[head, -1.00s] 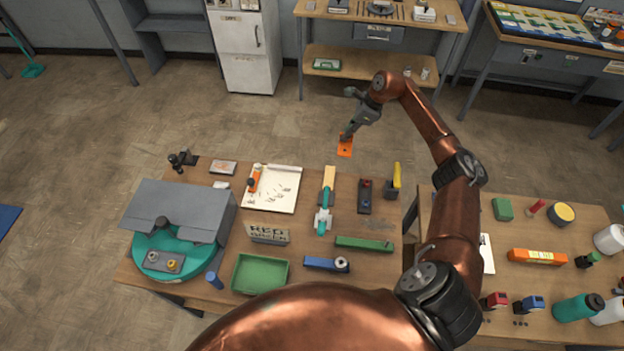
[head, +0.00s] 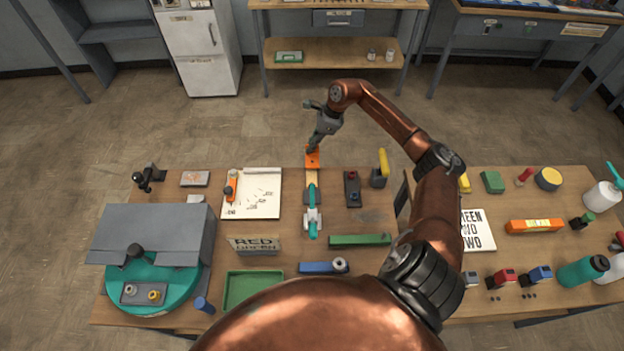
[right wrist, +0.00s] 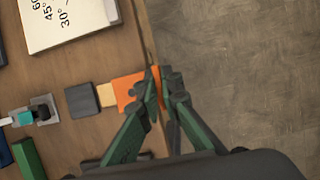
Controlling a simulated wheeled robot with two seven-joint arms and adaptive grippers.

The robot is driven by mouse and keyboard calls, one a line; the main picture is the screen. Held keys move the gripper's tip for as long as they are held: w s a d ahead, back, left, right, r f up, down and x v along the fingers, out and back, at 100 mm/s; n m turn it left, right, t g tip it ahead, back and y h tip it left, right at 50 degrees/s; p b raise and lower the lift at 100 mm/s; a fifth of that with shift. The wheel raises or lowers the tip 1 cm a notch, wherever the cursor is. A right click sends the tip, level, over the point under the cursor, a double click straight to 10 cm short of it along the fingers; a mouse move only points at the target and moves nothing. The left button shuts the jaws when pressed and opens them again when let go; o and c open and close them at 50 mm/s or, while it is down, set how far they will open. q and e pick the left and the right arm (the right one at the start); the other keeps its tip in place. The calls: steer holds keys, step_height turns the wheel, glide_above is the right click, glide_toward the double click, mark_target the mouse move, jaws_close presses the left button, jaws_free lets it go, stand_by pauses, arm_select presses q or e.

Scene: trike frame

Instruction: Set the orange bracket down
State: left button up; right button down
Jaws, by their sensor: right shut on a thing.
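The orange bracket (head: 312,161) is at the far edge of the workbench, at the far end of a pale wooden strip (head: 312,180). My right gripper (head: 314,149) is shut on the bracket from the far side. In the right wrist view the bracket (right wrist: 128,91) shows beside and between the green fingers (right wrist: 163,82) and overlaps the strip's end. It reaches the table edge. I cannot tell whether it touches the strip or hangs just above it. My left gripper is not in view.
A teal-handled tool (head: 312,211) lies in line with the strip. A paper sheet (head: 262,188) with an orange tool is to its left, and a dark block with red knobs (head: 352,189) to its right. A yellow-handled item (head: 382,167) stands further right. Open floor lies beyond the edge.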

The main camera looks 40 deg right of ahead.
steer(key=s+a, duration=0.2)
steer(key=s, duration=0.1)
steer(key=s+a+p, duration=0.1)
steer(key=s+a, duration=0.2)
steer(key=s+a+p, duration=0.1)
steer(key=s+a, duration=0.1)
steer(key=s, duration=0.1)
steer(key=shift+a, duration=0.25)
steer(key=shift+f, duration=1.8)
steer(key=c, duration=2.5)
jaws_free()
steer(key=shift+f, duration=0.1)
steer(key=shift+c, duration=0.2)
steer(key=o, duration=0.4)
